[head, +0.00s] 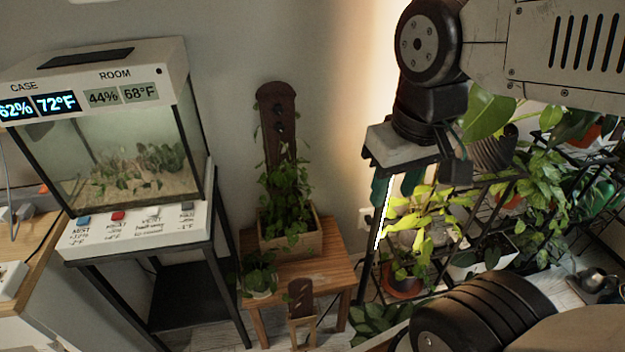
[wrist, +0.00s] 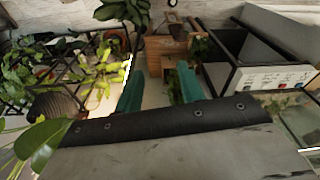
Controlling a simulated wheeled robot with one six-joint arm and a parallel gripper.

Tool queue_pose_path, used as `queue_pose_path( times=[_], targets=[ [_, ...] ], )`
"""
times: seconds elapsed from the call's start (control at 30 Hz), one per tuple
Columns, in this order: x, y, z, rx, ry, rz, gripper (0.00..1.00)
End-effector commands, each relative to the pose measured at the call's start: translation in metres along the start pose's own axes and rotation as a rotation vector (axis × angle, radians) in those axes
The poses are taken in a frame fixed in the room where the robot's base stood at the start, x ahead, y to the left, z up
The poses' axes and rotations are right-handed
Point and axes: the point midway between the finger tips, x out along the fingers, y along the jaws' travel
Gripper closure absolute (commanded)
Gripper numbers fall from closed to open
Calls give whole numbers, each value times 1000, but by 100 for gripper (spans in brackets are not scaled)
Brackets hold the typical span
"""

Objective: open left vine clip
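A dark brown trellis board (head: 276,150) stands upright in a wooden planter box (head: 292,236), with a leafy green vine (head: 285,190) climbing its lower part. Small dark clip-like parts (head: 278,112) sit on the board's upper half. I cannot tell which is the left vine clip, or whether any is open or shut. My gripper (head: 396,188) hangs to the right of the trellis, well apart from it. In the wrist view my gripper (wrist: 158,82) has its two teal fingers spread, with nothing between them.
The planter stands on a wooden stool (head: 322,262) beside a small potted plant (head: 259,275). A lit terrarium (head: 125,150) on a black stand is at left. A black rack (head: 470,195) with several plants is at right, close to my gripper. Open wall lies between.

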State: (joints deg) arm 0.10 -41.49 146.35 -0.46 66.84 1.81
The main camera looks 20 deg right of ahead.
Motion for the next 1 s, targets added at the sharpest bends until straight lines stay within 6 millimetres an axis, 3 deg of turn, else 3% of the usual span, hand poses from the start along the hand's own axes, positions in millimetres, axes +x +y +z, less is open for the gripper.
queue_pose_path(
  times=[0.27,0.4,0.6,0.8,1.0],
  targets=[
    [59,5,-121,225,206,-3,61],
    [100,6,-187,356,344,-43,61],
    [166,2,-262,531,526,-155,61],
    [236,-8,-311,690,675,-335,61],
    [304,-19,-330,853,785,-571,61]
  ],
)
